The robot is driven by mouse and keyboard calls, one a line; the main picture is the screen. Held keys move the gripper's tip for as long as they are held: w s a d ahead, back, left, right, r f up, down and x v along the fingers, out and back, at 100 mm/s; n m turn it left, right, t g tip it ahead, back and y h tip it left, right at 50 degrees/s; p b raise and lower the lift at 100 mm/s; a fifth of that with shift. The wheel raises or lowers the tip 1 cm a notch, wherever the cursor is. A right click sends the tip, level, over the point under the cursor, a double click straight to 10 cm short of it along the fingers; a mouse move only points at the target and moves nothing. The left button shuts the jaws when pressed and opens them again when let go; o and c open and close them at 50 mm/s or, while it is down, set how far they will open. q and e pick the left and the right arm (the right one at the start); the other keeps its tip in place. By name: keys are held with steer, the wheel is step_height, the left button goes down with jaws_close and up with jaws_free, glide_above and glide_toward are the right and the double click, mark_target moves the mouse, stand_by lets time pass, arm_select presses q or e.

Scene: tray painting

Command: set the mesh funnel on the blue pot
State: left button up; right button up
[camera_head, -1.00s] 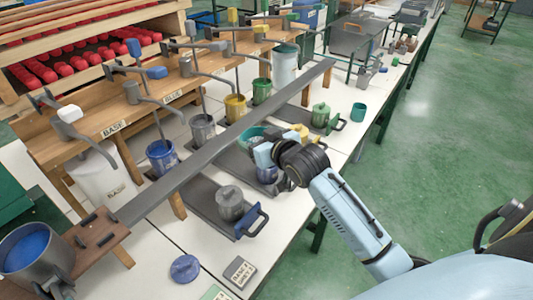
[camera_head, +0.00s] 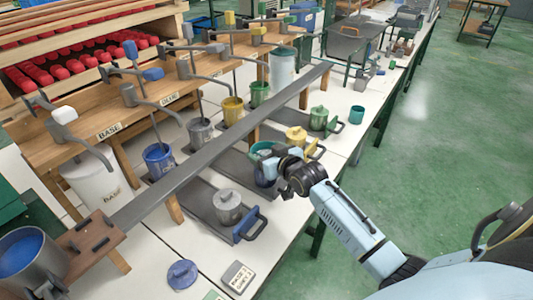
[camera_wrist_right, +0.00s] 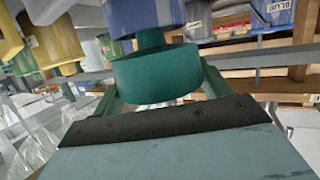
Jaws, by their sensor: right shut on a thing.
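The mesh funnel (camera_head: 261,148) is a teal, round piece held by my right gripper (camera_head: 270,159). In the right wrist view the funnel (camera_wrist_right: 155,75) sits between the green fingers, and the gripper is shut on it. A blue pot (camera_head: 265,175) stands just below the funnel in the head view, partly hidden by my gripper. In the wrist view a blue body (camera_wrist_right: 140,14) shows close to the funnel; I cannot tell whether they touch. My left gripper is not in view.
A grey lidded pot (camera_head: 227,206) stands in front on a dark tray, with yellow (camera_head: 296,137) and green (camera_head: 319,118) lidded pots behind. A long grey rail (camera_head: 210,150) runs to the left. Another blue pot (camera_head: 158,160) stands beyond it.

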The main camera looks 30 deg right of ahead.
steer(key=shift+r, duration=0.1)
steer(key=shift+f, duration=0.6)
steer(key=o, duration=1)
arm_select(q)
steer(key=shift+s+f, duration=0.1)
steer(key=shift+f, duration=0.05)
arm_select(e)
steer(key=shift+r, duration=0.1)
steer(key=shift+r, duration=0.35)
steer(key=shift+s+r, duration=0.25)
steer(key=shift+r, duration=0.05)
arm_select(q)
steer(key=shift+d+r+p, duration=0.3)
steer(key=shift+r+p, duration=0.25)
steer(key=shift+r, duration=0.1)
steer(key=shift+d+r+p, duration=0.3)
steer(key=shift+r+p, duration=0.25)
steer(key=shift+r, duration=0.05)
arm_select(e)
steer(key=shift+v, duration=5.7)
